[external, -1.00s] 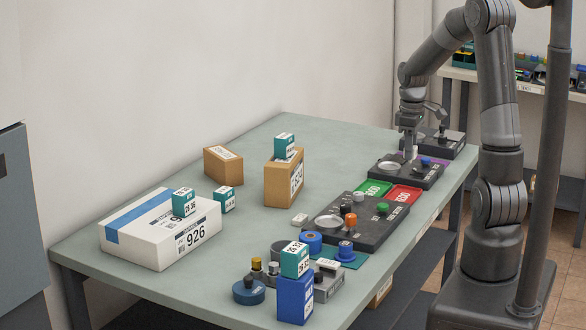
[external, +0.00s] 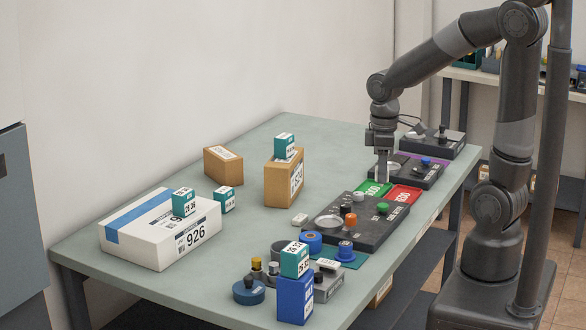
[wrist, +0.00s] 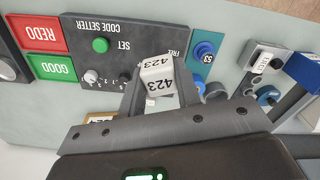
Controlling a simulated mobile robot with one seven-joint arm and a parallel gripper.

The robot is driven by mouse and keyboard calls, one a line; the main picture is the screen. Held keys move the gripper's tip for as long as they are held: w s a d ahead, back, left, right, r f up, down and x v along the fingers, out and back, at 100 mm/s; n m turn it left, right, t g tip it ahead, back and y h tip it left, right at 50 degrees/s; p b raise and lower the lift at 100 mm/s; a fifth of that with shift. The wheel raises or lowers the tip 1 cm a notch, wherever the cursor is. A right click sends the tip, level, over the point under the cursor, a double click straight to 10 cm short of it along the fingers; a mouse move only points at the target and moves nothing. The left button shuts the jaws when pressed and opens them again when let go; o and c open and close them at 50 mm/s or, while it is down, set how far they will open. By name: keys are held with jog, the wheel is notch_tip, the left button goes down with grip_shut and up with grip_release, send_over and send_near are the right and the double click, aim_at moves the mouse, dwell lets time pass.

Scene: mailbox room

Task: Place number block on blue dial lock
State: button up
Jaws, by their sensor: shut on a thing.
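My gripper (external: 383,178) hangs over the near end of a dark panel, just behind the green and red plates. In the wrist view, my gripper (wrist: 158,88) is shut on a white number block (wrist: 157,75) marked 423, held at the fingertips. In the external view the block is too small to make out. A blue dial (external: 345,247) with a number label sits on a teal base near the table's front edge; it also shows in the wrist view (wrist: 205,50). Another blue round part (external: 311,240) stands just left of it. I cannot tell which is the lock.
The code setter panel (external: 372,236) with knobs lies between my gripper and the blue dial. Green (external: 374,189) and red (external: 404,194) plates lie behind it. A blue box (external: 295,298) with a teal cube on top stands in front. The white parcel (external: 160,235) is at left.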

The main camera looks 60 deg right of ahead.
jog(key=shift+a+f, duration=0.1)
jog(key=shift+a, duration=0.25)
jog(key=w+a+f, duration=0.1)
jog(key=a+f, duration=0.1)
jog(key=a, duration=0.1)
jog(key=w+a+f, duration=0.1)
jog(key=a+f, duration=0.1)
jog(key=a, duration=0.2)
jog(key=w+a+f, duration=0.2)
jog(key=a, duration=0.1)
jog(key=shift+a+f, duration=0.25)
jog(key=shift+f, duration=2.15)
jog(key=o, duration=0.9)
jog(key=shift+f, duration=0.1)
jog(key=shift+o, duration=0.2)
